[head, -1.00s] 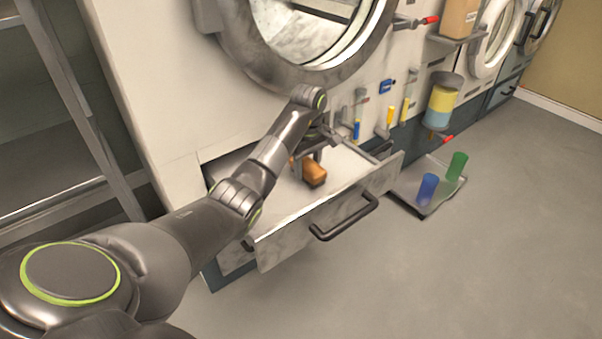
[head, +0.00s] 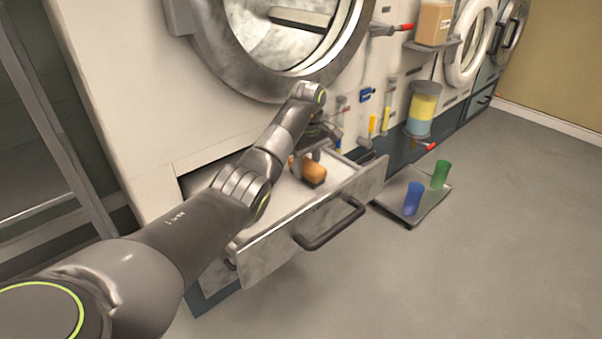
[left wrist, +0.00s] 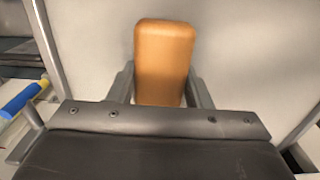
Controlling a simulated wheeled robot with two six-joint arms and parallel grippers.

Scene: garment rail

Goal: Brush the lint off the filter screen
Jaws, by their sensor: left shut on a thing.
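The filter screen (head: 285,203) is the pale flat surface inside the pulled-out drawer under the large round door. It looks light grey, and I cannot make out lint on it. My left gripper (head: 312,160) is over the drawer and is shut on an orange-brown brush (head: 308,171) with a dark underside. In the left wrist view the brush (left wrist: 163,62) sits between the two fingers, above the pale screen (left wrist: 245,60). I cannot tell whether the bristles touch the screen. My right gripper is not in view.
The drawer front has a dark bar handle (head: 330,226). A tray (head: 400,212) on the floor to the right holds a blue cup (head: 413,198) and a green cup (head: 440,174). A yellow-and-blue container (head: 422,110) hangs on the wall. The floor in front is clear.

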